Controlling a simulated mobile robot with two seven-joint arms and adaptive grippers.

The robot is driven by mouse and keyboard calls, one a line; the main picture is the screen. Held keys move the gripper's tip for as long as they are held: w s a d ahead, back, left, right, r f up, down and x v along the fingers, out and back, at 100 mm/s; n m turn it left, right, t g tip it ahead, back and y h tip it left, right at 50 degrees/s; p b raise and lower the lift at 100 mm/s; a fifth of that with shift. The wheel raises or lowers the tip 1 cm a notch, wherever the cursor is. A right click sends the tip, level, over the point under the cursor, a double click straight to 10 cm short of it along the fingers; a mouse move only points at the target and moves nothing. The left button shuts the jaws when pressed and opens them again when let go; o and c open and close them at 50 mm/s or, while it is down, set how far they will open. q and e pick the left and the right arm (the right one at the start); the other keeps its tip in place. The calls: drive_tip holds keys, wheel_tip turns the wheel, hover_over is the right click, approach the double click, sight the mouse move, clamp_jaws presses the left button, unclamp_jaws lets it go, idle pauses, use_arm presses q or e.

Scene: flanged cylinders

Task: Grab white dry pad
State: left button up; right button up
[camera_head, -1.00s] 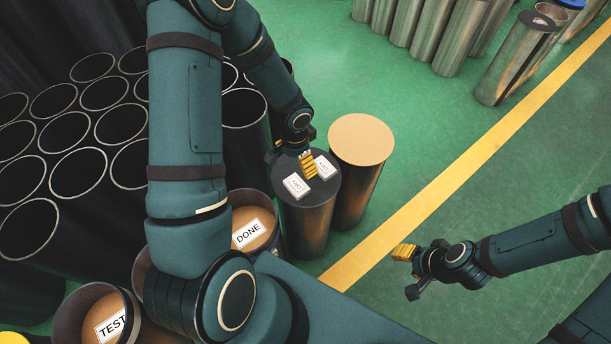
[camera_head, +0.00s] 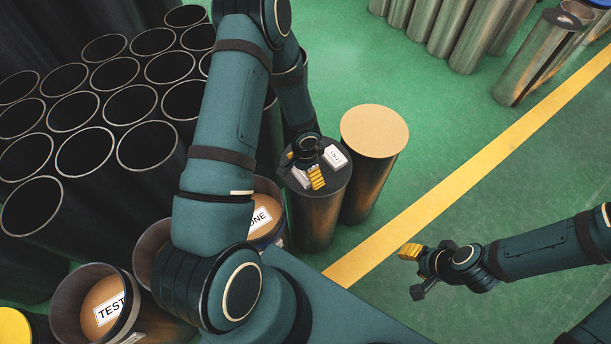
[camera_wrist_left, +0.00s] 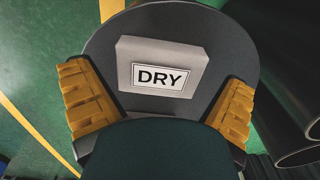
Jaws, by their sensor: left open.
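The white dry pad (camera_wrist_left: 163,72), a block with a black-framed "DRY" label, lies on the dark top of a cylinder (camera_wrist_left: 228,55) in the left wrist view. My left gripper (camera_wrist_left: 158,105) is open, with one yellow finger to each side of the pad and gaps between. My right gripper (camera_head: 412,272) is open and empty over the green floor.
A tan-topped cylinder (camera_head: 374,128) stands close behind on the right. Many open dark tubes (camera_head: 85,155) crowd the left. Bins labelled TEST (camera_head: 108,305) and DONE (camera_head: 262,218) stand in front. Green floor lies free around the yellow line (camera_head: 450,195).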

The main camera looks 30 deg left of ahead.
use_arm(q)
drive_tip(key=shift+f, duration=0.5)
drive_tip(key=c, duration=0.9)
drive_tip(key=shift+o, duration=0.2)
wheel_tip(320, 180, up, 10)
drive_tip(key=p, duration=0.3)
